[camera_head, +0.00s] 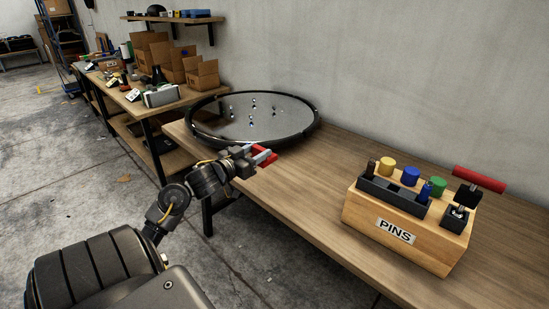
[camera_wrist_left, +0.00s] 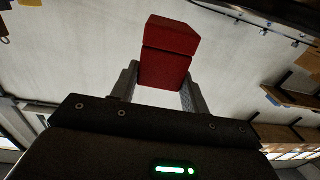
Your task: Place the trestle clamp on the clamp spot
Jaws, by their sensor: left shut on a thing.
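My left gripper (camera_head: 263,156) is above the near left part of the wooden workbench (camera_head: 310,185), beside the round black-rimmed tray. It is shut on a red blocky piece, likely the trestle clamp (camera_head: 268,161). In the left wrist view the red clamp (camera_wrist_left: 168,52) sits between the two grey fingers (camera_wrist_left: 160,88) and sticks out past their tips. Its lower part is hidden in the head view. I cannot make out a marked clamp spot. My right gripper is not in view.
The round tray (camera_head: 312,128) with small shiny pieces lies at the bench's back left. A wooden PINS box (camera_head: 370,218) with coloured knobs and a red-handled tool (camera_head: 480,178) stands at right. Bare bench lies between. Another bench with cardboard boxes (camera_head: 203,75) is behind left.

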